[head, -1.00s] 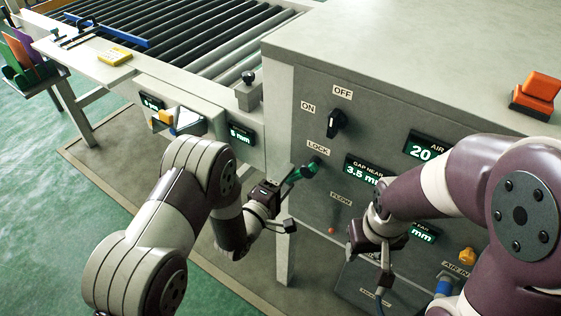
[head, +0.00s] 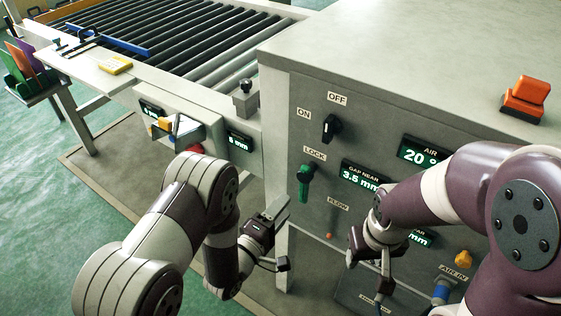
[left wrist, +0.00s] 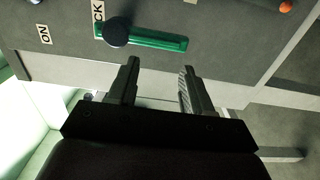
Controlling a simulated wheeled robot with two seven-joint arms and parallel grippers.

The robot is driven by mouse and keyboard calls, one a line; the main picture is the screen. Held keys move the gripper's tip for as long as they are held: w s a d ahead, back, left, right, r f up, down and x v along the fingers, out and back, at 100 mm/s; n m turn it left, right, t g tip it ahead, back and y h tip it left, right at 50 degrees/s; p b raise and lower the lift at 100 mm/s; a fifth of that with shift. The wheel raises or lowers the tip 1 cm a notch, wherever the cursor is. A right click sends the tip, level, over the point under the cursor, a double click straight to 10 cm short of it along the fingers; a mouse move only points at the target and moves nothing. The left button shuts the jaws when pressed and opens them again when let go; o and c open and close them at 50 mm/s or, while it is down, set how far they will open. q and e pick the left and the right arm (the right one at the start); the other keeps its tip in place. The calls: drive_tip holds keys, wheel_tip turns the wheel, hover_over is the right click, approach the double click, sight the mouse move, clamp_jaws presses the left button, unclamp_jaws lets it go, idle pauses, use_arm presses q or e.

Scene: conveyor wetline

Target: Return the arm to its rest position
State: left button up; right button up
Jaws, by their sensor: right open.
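My left arm comes in from the left in the head view. Its gripper (head: 277,212) is left of and below the green lock handle (head: 304,183), clear of it. In the left wrist view the two fingers of this gripper (left wrist: 159,80) are apart with nothing between them. The green lock handle (left wrist: 155,40) lies beyond the fingertips there. In the head view the handle points down on the grey panel under the LOCK label. My right gripper (head: 364,250) hangs in front of the lower panel, open, partly hidden by its own arm.
A blue air fitting (head: 441,291) is low at right. The roller conveyor (head: 190,40) runs behind. Green floor is open at lower left.

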use_arm(q)
drive_tip(key=shift+a+f, duration=0.1)
drive_tip(key=shift+a, duration=0.15)
use_arm(e)
drive_tip(key=shift+w, duration=0.25)
